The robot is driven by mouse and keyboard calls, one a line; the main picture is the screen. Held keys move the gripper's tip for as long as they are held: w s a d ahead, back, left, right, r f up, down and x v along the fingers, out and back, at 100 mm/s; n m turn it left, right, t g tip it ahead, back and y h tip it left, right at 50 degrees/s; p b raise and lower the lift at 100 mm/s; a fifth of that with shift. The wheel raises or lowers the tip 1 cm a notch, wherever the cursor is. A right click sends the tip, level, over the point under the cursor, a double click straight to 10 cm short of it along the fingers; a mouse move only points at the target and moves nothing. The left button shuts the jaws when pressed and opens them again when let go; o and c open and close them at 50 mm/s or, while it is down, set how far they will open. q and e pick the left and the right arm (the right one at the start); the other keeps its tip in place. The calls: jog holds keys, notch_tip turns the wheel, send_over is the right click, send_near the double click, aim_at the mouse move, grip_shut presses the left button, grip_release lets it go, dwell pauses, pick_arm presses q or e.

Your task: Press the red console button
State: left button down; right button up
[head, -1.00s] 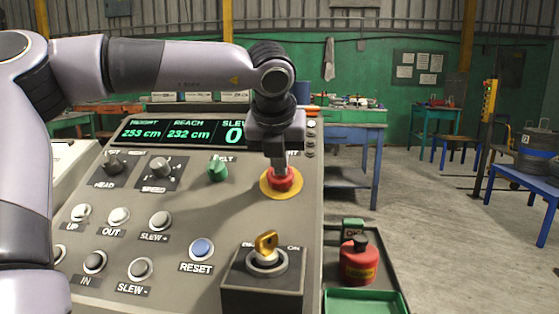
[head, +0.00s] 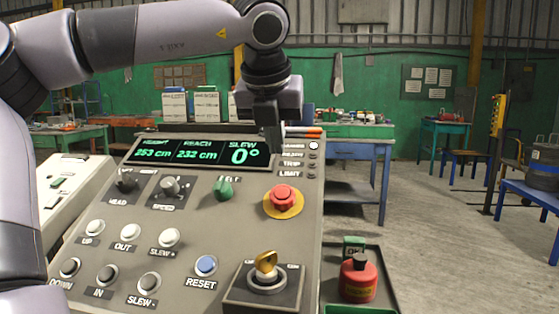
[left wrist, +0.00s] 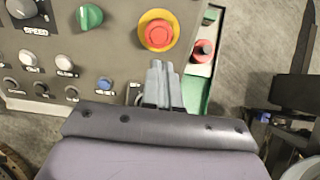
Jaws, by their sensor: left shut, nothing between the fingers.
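The red console button (head: 283,197) sits on a yellow ring on the sloped grey console (head: 120,215), right of the green knob. It shows uncovered in the head view. In the left wrist view the red button (left wrist: 159,34) lies just beyond my fingertips. My left gripper (head: 274,150) is raised above and behind the button, in front of the display's right end, apart from the button. In the left wrist view my left gripper (left wrist: 163,66) has its fingers together, with nothing between them. My right gripper is not in view.
The console also carries a blue reset button (head: 206,265), a yellow key switch (head: 265,264), a green knob (head: 223,189) and a lit display (head: 204,152). A red can (head: 358,279) stands in a green tray at the right. Grey floor is open farther right.

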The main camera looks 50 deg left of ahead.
pick_arm(q)
jog(key=shift+v, duration=1.15)
